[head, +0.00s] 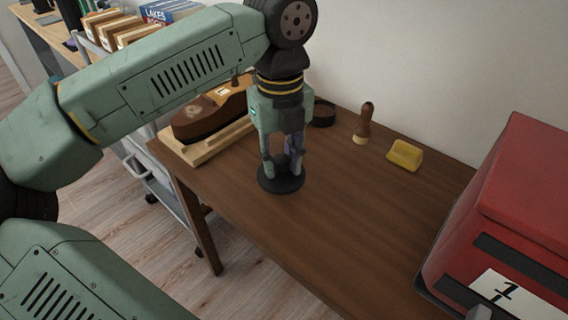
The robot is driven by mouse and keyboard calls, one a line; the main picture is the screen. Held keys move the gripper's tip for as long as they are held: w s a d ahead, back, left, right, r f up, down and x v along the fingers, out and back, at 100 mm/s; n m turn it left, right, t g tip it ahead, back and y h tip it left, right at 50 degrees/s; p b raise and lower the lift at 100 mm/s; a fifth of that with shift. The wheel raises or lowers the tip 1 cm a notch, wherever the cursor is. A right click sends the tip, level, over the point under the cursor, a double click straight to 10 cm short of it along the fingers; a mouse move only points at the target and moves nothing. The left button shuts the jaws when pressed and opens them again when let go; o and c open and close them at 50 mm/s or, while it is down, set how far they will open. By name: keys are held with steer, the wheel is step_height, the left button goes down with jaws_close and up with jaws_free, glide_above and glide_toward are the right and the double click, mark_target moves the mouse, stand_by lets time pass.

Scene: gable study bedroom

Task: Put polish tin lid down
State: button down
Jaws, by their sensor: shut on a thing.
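My gripper (282,165) points straight down over the brown table and is shut on the polish tin lid (280,186), a dark round disc. The lid is level and at, or very close to, the table top; I cannot tell whether it touches. The fingers hide part of its upper side. A dark round tin (324,113), probably the polish tin, stands behind my gripper to the right, partly hidden by it.
On the table (300,240) are a wooden-handled brush (364,124), a yellow block (405,155) and a brown shoe-like object (208,118) on a wooden board (205,150). A red box (510,200) stands at right. The table's front middle is bare.

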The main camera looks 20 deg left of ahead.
mark_target(284, 169)
steer(key=shift+w+f, duration=0.1)
steer(key=shift+w, duration=0.9)
steer(key=shift+s+f, duration=0.1)
steer(key=shift+f, duration=1.6)
steer(key=shift+f, duration=0.1)
steer(key=shift+f, duration=0.15)
steer(key=c, duration=1.3)
jaws_free()
step_height(284, 169, up, 12)
steer(key=p, duration=0.7)
steer(key=shift+r+p, duration=0.25)
steer(key=shift+p, duration=0.05)
